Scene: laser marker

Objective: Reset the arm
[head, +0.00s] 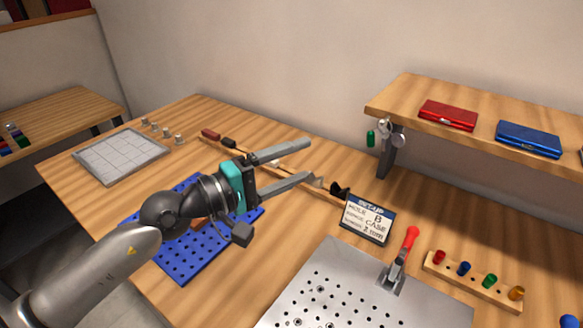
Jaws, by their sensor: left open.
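My left arm comes in from the lower left of the head view. Its gripper (310,163) is open, with two grey fingers spread apart and pointing right. Nothing shows between the fingertips. It is above the wooden table (190,116), over the far side of a blue perforated board (185,262) and near a long wooden strip that holds small tools. The arm hides part of the blue board. My right gripper does not show.
A metal perforated plate (345,285) with a red-handled clamp (409,243) lies front right. A set-up sign (367,222) stands behind it. A rack (470,281) holds coloured pegs. A shelf (410,92) carries red (448,115) and blue (529,139) cases. A grey grid tray (120,155) lies left.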

